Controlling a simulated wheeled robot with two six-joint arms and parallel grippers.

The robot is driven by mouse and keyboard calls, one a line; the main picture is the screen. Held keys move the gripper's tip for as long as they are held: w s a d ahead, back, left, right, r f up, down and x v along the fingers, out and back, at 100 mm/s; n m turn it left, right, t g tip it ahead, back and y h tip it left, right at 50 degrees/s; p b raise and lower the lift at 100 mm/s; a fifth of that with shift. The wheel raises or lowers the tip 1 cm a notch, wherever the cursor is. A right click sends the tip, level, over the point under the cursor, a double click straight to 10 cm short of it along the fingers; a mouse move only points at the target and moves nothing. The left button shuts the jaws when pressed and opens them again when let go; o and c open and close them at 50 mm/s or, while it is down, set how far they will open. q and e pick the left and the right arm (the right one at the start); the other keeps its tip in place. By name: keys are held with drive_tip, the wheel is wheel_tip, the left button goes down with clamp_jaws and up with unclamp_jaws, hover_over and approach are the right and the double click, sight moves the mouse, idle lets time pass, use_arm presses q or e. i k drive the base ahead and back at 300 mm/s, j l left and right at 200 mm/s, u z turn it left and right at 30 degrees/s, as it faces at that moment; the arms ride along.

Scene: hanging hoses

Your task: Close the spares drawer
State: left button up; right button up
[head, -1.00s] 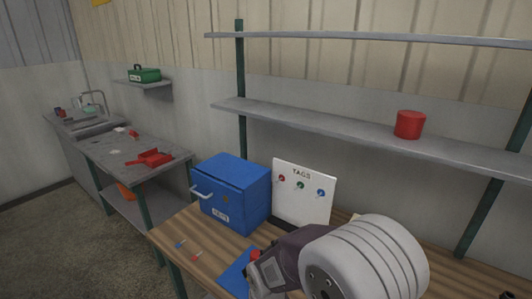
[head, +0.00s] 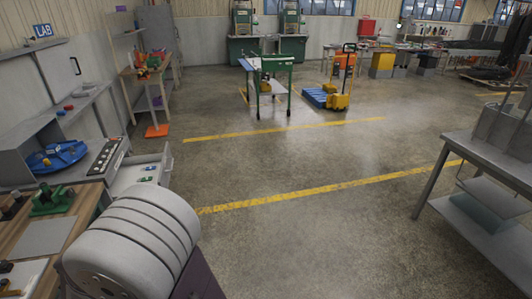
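A pale grey drawer (head: 160,160) stands pulled out at the left, in front of the grey bench, with small green and blue items inside. I cannot read a label that marks it as the spares drawer. A ribbed white part of my own arm fills the lower left and stands in front of the drawer's near side. Neither gripper shows in the head view.
The grey bench (head: 22,168) holds a blue coiled hose (head: 58,155). A wooden bench (head: 85,205) with a green tool (head: 52,198) is at the near left. Open floor (head: 310,235) with yellow lines lies ahead; a grey table (head: 485,155) stands at the right.

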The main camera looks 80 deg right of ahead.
sight(129, 171)
drive_tip(key=l+z, duration=0.2)
drive_tip(key=z, duration=0.2)
drive_tip(key=l+z, duration=0.2)
drive_tip(key=z, duration=0.2)
drive_tip(key=l+z, duration=0.2)
drive_tip(key=z, duration=0.2)
drive_tip(key=i+l+z, duration=0.1)
drive_tip(key=z, duration=0.3)
drive_tip(key=i+j, duration=0.15)
drive_tip(key=i, duration=0.45)
drive_tip(key=i+j, duration=0.15)
drive_tip(key=i, duration=0.4)
drive_tip(key=i+j, duration=0.15)
drive_tip(key=i, duration=0.45)
drive_tip(key=i+j, duration=0.15)
drive_tip(key=i, duration=0.45)
